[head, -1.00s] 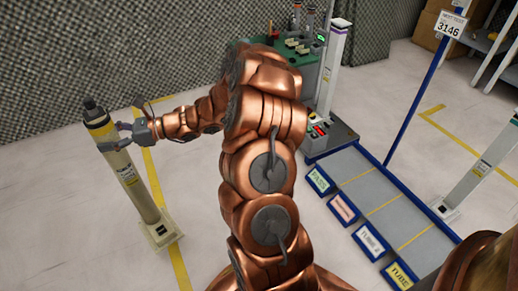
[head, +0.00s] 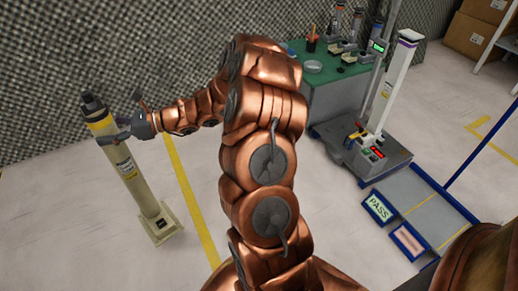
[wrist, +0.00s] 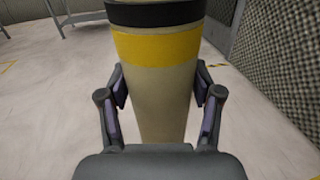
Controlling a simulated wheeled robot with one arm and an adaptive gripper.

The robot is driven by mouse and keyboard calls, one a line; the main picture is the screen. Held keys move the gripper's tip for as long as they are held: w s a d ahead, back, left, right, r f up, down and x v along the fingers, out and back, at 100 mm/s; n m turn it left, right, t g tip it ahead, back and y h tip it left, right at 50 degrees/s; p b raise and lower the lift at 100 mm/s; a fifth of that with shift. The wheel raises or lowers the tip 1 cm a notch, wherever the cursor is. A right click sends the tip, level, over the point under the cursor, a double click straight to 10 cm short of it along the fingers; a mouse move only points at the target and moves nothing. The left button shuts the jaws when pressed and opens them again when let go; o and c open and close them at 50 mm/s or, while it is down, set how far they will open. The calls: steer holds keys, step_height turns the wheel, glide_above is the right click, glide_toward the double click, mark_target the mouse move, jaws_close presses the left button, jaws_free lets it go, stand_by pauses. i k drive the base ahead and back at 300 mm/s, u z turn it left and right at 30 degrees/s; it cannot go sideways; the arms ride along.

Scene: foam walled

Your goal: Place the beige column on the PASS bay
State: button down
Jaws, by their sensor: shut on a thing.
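The beige column (head: 131,175) stands at the left in the head view, slightly tilted in the picture, with a dark cap, a yellow band near its top and a square foot. My gripper (head: 122,137) is shut on its upper part, just below the yellow band. In the wrist view the column (wrist: 155,85) fills the middle, with my gripper's (wrist: 160,105) pads on both sides of it. Whether its foot touches the floor I cannot tell. The PASS bay, marked by a blue-framed PASS sign (head: 379,208), lies at the right on a low grey platform.
Another bay sign (head: 408,241) sits beside the PASS sign. A white column with a purple band (head: 394,85) stands on a grey machine base (head: 372,158) behind the bays. A green bench (head: 335,95) with small items is at the back. Open floor lies between.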

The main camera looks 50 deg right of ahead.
mark_target(407, 189)
steer(key=i, duration=0.35)
steer(key=z, duration=3.05)
steer(key=i, duration=1)
steer(key=u, duration=0.05)
